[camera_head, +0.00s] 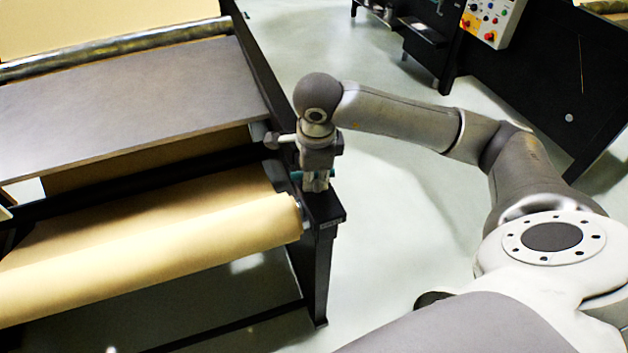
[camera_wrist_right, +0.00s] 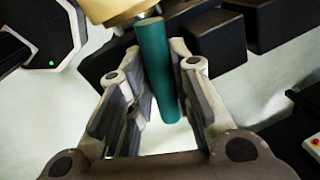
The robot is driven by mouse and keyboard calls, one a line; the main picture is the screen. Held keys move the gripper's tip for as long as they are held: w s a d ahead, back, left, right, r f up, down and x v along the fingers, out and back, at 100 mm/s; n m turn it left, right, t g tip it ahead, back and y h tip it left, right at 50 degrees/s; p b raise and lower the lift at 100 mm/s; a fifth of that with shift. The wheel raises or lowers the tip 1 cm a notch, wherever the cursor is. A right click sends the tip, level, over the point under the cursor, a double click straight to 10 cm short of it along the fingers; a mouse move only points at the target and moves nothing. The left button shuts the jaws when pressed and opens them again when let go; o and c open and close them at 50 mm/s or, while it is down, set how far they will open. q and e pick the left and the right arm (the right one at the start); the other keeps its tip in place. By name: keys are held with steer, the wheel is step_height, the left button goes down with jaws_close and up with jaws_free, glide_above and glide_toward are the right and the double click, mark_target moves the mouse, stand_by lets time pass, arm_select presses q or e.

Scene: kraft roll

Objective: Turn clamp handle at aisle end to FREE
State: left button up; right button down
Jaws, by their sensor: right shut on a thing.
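The clamp handle is a teal-green bar, seen in the right wrist view (camera_wrist_right: 157,70) between the fingers of my right gripper (camera_wrist_right: 160,100). In the head view my right gripper (camera_head: 316,185) points down at the end of the black machine frame, beside the kraft roll (camera_head: 170,240). Only a bit of the teal handle (camera_head: 297,174) shows there beside the fingers. The fingers are closed on the handle. Any FREE marking is too small or hidden to read. My left gripper is not in view.
The brown roll sits in the black frame (camera_head: 318,270) below a grey table top (camera_head: 130,100). A dark machine with a control panel (camera_head: 487,20) of coloured buttons stands at the upper right. Pale open floor (camera_head: 400,215) lies right of the frame.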

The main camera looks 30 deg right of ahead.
steer(key=shift+w+r+n, duration=0.2)
steer(key=shift+n, duration=0.1)
steer(key=c, duration=1.5)
jaws_free()
steer(key=shift+o, duration=0.7)
steer(key=shift+f, duration=0.1)
step_height(320, 180, up, 12)
steer(key=s, duration=0.2)
steer(key=shift+a, duration=0.4)
